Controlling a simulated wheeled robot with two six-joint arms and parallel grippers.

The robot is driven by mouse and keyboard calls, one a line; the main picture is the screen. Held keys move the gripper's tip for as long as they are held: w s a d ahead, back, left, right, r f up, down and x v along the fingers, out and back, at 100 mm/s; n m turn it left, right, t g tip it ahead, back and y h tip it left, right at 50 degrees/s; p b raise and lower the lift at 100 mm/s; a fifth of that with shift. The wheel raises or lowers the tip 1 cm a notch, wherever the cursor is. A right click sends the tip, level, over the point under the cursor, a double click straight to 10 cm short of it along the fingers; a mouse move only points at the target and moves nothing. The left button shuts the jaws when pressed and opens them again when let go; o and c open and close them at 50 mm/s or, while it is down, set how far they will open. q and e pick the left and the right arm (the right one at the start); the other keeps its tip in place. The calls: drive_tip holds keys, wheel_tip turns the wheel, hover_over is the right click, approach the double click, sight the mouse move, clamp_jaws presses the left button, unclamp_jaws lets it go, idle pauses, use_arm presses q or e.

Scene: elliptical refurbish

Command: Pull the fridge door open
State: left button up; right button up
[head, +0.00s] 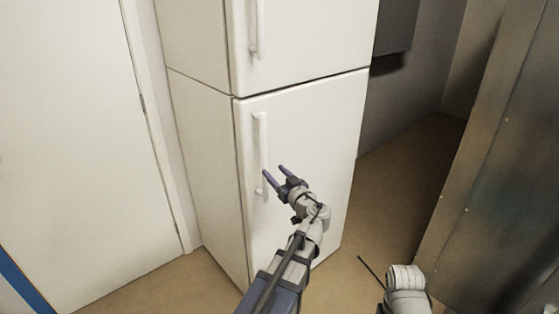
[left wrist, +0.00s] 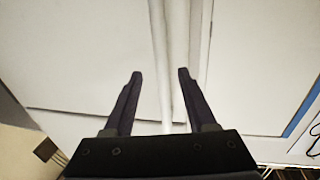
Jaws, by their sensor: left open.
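The white fridge (head: 204,150) stands in the middle of the head view with an upper and a lower door. The lower fridge door (head: 318,130) looks shut, with a white vertical handle (head: 261,140) near its left edge. The upper door has its own vertical handle (head: 258,30). My left gripper (head: 273,175) is open at the lower part of the lower handle. In the left wrist view a pale vertical bar, apparently the handle (left wrist: 160,60), runs between the two open fingers (left wrist: 160,75). I cannot tell whether a finger touches it. My right gripper is not in view.
A white room door (head: 75,140) stands left of the fridge. A brown metal panel (head: 495,170) stands at the right. Brown floor (head: 395,170) shows between fridge and panel. A grey box-like unit (head: 396,28) hangs behind the fridge.

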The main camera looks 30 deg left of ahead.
sight(266, 163)
use_arm(q)
drive_tip(key=x, duration=0.7)
drive_tip(key=shift+w+a, duration=0.1)
drive_tip(key=shift+a, duration=0.25)
drive_tip(key=shift+c, duration=0.4)
clamp_jaws()
idle(0.8)
